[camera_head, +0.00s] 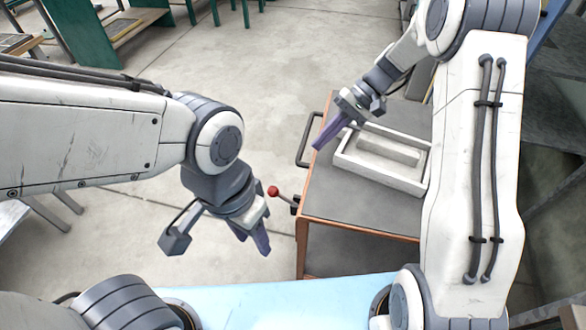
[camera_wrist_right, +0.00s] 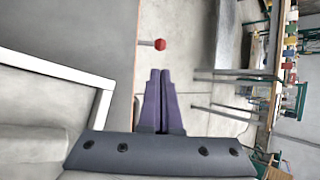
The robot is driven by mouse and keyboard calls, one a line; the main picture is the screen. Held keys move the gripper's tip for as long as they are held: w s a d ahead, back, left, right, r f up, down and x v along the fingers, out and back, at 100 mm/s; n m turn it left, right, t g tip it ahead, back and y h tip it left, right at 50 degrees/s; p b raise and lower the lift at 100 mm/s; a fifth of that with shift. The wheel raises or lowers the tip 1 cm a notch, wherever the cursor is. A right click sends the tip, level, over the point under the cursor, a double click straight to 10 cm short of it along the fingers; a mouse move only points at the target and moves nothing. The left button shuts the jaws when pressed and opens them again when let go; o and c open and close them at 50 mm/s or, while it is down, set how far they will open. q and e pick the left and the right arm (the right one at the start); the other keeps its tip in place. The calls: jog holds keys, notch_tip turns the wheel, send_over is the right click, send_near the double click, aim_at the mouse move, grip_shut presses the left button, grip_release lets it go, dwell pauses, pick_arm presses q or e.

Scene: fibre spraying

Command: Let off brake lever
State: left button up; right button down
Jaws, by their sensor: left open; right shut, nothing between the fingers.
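The brake lever is a short rod with a red ball knob (camera_head: 273,191), sticking out from the left side of a cart (camera_head: 360,215). My left gripper (camera_head: 252,242) is open, pointing down, just left of and below the knob in the head view; nothing shows between its fingers. My right gripper (camera_head: 318,147) is shut and empty above the cart's far left edge, apart from the lever. In the right wrist view the closed purple fingers (camera_wrist_right: 160,75) point toward the red knob (camera_wrist_right: 160,44), with a visible gap.
A white tray (camera_head: 348,177) with a light block inside sits on the cart's dark top. A dark handle (camera_head: 303,145) juts from the cart's left side. Light blue surface (camera_head: 270,300) lies at the front.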

aim_at(284, 197)
jog(key=x, duration=1.3)
jog(key=shift+s+a+f, duration=0.15)
jog(key=shift+a+f, duration=0.1)
jog(key=shift+f, duration=0.05)
